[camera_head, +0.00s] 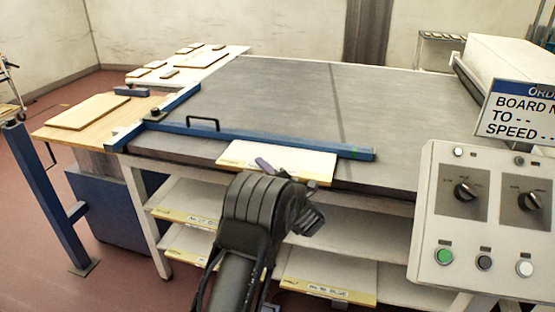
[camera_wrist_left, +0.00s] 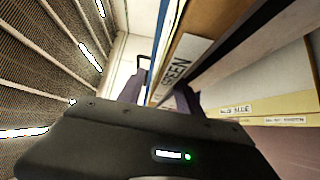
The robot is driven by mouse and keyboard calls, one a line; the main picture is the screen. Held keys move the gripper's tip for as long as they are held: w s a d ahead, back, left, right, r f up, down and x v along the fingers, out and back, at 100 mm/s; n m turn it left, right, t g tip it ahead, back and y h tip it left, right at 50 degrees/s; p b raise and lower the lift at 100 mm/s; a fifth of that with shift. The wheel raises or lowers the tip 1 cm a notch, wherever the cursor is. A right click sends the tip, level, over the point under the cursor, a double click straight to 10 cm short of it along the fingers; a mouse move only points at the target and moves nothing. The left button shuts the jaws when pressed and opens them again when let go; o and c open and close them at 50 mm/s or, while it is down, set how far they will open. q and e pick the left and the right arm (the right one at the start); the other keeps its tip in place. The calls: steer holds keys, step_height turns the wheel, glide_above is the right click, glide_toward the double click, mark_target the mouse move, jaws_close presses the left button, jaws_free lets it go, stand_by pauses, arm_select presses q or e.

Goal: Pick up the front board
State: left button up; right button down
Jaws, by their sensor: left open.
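A cream board (camera_head: 285,158), taken as the front board, lies at the table's near edge, its front part overhanging. It lies against the blue bar. My left gripper (camera_head: 288,190) is open just in front of this board, and my wrist hides part of the board's front edge. In the left wrist view, a board edge with a label ending in "EEN" (camera_wrist_left: 186,62) is close to the open fingers (camera_wrist_left: 165,95). I cannot tell whether the fingers touch it. My right gripper is in neither view.
Below the tabletop (camera_head: 300,100), shelves hold labelled boards (camera_head: 330,290). The blue bar (camera_head: 270,139) with a black handle (camera_head: 203,121) crosses the table. A control panel (camera_head: 485,215) stands at right. Another board (camera_head: 90,111) lies on the wooden side table at left.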

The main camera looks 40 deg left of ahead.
arm_select(q)
steer(key=shift+a, duration=0.1)
steer(key=shift+c, duration=0.5)
jaws_close()
stand_by(1.2)
